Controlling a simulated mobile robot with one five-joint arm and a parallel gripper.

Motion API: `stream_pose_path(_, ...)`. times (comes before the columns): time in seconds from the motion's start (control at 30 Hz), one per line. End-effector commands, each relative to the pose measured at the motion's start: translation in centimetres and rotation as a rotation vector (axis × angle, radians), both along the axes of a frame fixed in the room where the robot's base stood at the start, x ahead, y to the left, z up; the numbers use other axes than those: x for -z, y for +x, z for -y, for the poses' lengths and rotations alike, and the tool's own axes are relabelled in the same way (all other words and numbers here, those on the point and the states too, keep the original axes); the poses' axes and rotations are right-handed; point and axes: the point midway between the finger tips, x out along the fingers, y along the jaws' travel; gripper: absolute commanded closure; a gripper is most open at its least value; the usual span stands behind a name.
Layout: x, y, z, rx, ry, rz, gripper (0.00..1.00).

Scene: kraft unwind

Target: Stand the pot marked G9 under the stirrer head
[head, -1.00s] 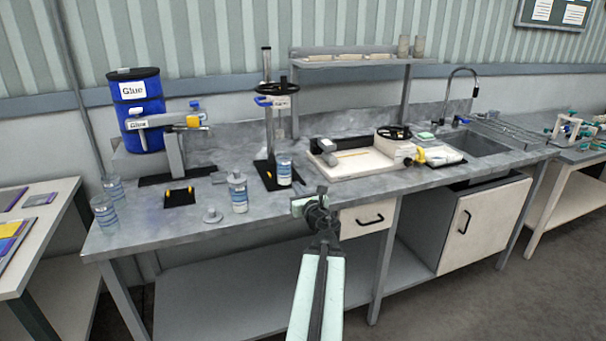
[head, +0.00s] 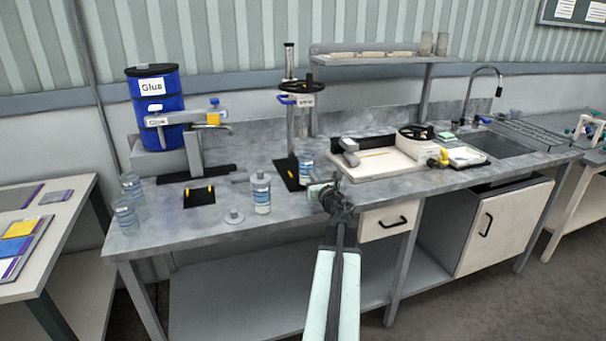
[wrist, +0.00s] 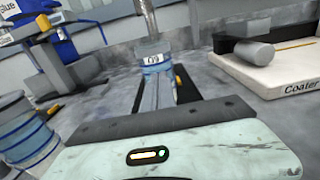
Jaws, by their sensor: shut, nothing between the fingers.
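The pot (wrist: 156,64), with a blue band and a label that seems to read G9, stands upright on the black base of the stirrer stand. The stirrer stand (head: 290,130) has a black wheel and a blue lever. My gripper (head: 326,192) is shut and empty, apart from the pot, in front of it at the bench's front edge.
Another pot (head: 261,193) stands left of the stirrer; a lid-like disc (head: 234,217) lies nearby. Two pots (head: 124,215) (head: 132,187) stand at the bench's left end. The coater (head: 385,158) is right of the stirrer. The glue drum (head: 157,105) is back left.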

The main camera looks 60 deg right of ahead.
Motion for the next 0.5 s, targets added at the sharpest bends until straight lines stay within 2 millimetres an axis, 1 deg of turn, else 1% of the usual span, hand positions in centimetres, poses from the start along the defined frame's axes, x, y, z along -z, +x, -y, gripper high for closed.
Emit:
stream_pose_path(0.07, 0.0, 0.2, 0.2, -0.001, 0.000, 0.000, 1.00)
stream_pose_path(0.4, 0.0, 0.7, 0.0, -0.007, 0.000, 0.000, 1.00)
stream_pose_path(0.5, 0.0, 1.3, 0.4, -0.009, 0.000, 0.000, 1.00)
